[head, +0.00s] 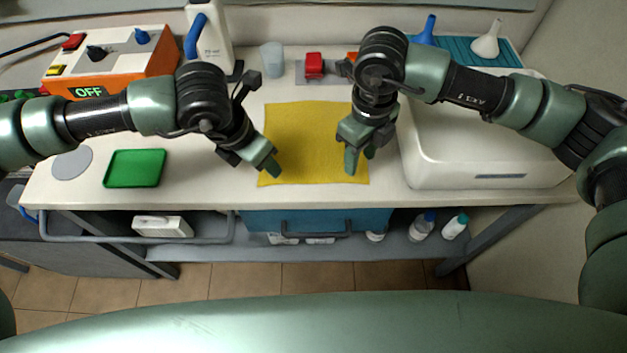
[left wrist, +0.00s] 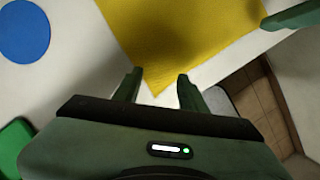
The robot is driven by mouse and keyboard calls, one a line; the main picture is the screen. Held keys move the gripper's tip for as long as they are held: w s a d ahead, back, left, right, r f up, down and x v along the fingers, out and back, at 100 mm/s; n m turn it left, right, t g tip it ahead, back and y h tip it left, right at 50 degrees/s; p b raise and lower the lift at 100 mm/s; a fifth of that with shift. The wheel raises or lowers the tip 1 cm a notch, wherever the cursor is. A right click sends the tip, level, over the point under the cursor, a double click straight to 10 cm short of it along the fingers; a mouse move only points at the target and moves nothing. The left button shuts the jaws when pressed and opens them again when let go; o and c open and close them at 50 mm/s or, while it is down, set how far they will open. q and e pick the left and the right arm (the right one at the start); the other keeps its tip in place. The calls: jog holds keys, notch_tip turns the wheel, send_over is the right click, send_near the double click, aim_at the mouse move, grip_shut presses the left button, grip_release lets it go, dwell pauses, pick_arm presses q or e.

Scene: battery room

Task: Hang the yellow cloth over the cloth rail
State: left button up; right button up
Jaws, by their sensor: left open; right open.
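The yellow cloth (head: 305,135) lies flat on the white worktop. My left gripper (head: 266,166) is open at the cloth's near left corner. In the left wrist view, that corner of the cloth (left wrist: 180,40) lies between the two open fingertips (left wrist: 158,86), with no grip visible. My right gripper (head: 359,162) is open and points down at the cloth's near right corner, partly hiding it. The grey cloth rail (head: 140,240) runs along the worktop's front edge at the left, below the top. It is bare.
A green tray (head: 135,168) and a grey-blue disc (head: 72,162) lie left of the cloth. An orange box with an OFF display (head: 120,70) and a white jug (head: 210,40) stand behind. A large white case (head: 480,150) stands close on the right.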

aim_at(267, 178)
pick_arm(q)
jog(key=x, duration=0.3)
jog(key=shift+s+a+f, duration=0.15)
jog(key=shift+a+f, duration=0.05)
jog(key=shift+a, duration=0.1)
pick_arm(e)
notch_tip(267, 178, down, 3)
jog(key=shift+w+f, duration=0.1)
jog(key=shift+f, duration=0.05)
pick_arm(q)
jog(key=shift+s+f, duration=0.1)
pick_arm(e)
jog(key=shift+f, duration=0.15)
pick_arm(q)
grip_shut()
pick_arm(e)
grip_shut()
